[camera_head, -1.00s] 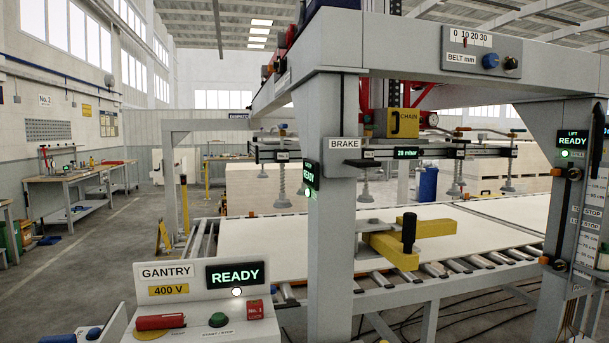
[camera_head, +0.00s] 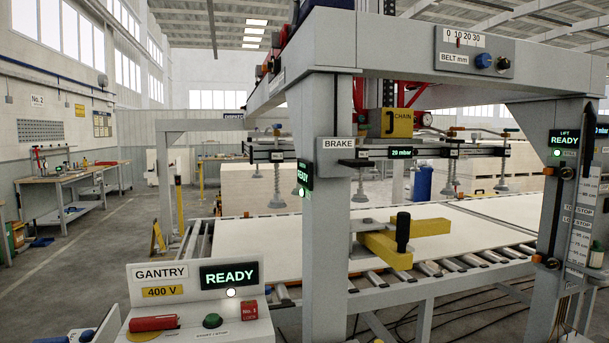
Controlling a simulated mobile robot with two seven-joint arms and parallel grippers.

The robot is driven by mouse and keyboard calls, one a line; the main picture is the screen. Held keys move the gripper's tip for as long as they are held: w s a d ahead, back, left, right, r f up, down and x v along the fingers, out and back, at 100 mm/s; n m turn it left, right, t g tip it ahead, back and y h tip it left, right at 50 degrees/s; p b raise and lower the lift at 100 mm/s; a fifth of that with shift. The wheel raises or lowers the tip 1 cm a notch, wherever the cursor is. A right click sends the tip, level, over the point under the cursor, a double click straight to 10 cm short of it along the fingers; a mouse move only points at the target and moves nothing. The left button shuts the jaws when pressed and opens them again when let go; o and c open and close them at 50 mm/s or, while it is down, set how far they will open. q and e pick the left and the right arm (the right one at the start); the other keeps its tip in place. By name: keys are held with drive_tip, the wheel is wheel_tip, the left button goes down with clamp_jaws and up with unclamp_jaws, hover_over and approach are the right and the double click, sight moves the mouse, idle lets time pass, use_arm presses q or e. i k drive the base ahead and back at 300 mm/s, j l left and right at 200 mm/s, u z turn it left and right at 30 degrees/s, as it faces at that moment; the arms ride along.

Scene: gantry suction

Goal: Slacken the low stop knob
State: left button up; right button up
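The grey right-hand post (camera_head: 561,225) of the gantry carries a lift display (camera_head: 564,142) reading READY with a green light. A height scale (camera_head: 578,250) with centimetre marks is on this post. Two small stop labels sit at the top of the scale, and the lower one (camera_head: 577,220) seems to read LOW STOP. A dark knob with an orange part (camera_head: 550,263) sits low beside the scale, and a similar dark knob (camera_head: 566,173) sits higher. I cannot tell for certain which is the low stop knob, or how tight either is. Neither of my grippers is in view.
A gantry control box (camera_head: 198,290) showing READY stands at front left. The brake post (camera_head: 325,230) and a yellow bracket with a black handle (camera_head: 403,233) stand before the roller table holding a pale board (camera_head: 270,245). Open floor (camera_head: 110,260) lies on the left.

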sight(551, 264)
drive_tip(key=z, duration=1.35)
